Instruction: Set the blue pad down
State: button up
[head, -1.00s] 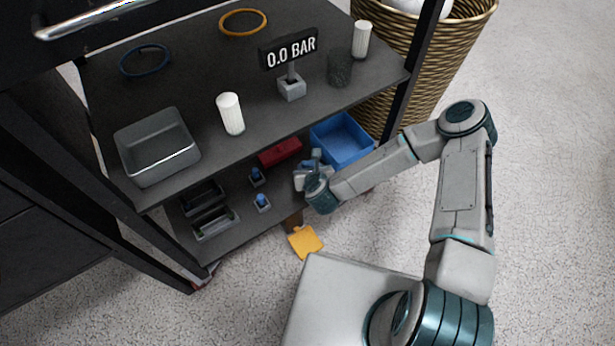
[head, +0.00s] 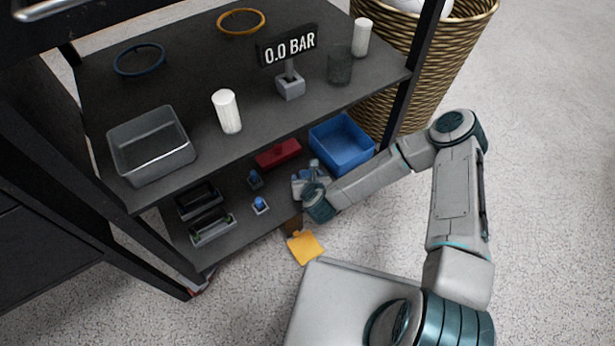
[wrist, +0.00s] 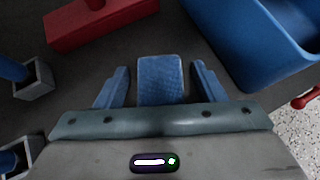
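The blue pad (wrist: 161,80) shows in the wrist view as a textured block between my two blue fingers, over the dark lower shelf. My gripper (wrist: 160,84) is open, with a narrow gap on each side between finger and pad. The pad seems to rest on the shelf, though its underside is hidden. In the head view my gripper (head: 309,178) is low over the lower shelf, in front of the blue bin, and the pad cannot be told clearly from the fingers.
A blue bin (wrist: 255,40) stands close on the right, and a red block (wrist: 98,22) lies at the upper left. Small grey holders with blue knobs (head: 260,204) are to the left. The upper shelf (head: 185,85) overhangs. An orange piece (head: 305,247) is below the shelf's front edge.

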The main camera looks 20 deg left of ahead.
jog(key=shift+s+d+r+p, duration=0.1)
jog(key=shift+s+r+p, duration=0.15)
jog(key=shift+r+p, duration=0.2)
jog(key=p+v, duration=0.4)
jog(key=v, duration=0.7)
jog(key=shift+s+d, duration=0.1)
jog(key=w+d+r+n+g+h, duration=0.1)
jog(key=w+d+r+n+g, duration=0.2)
jog(key=d+r+n, duration=0.6)
jog(key=w+d+r+n+g+h, duration=0.15)
jog(key=d+r+n, duration=0.35)
jog(key=n, duration=0.8)
jog(key=s+d+r+n+g, duration=0.1)
jog(key=s+d+r+n, duration=0.2)
jog(key=r, duration=0.3)
jog(key=s+d+r+n+g+h, duration=0.1)
jog(key=s+d+r+n, duration=0.2)
jog(key=s+d+r, duration=0.2)
jog(key=s+d+r+n+g+h, duration=0.1)
jog(key=s+d+r, duration=0.3)
jog(key=r, duration=0.5)
jog(key=shift+s+r+n+g, duration=0.15)
jog(key=shift+s+n+g, duration=0.2)
jog(key=shift+s+n, duration=0.45)
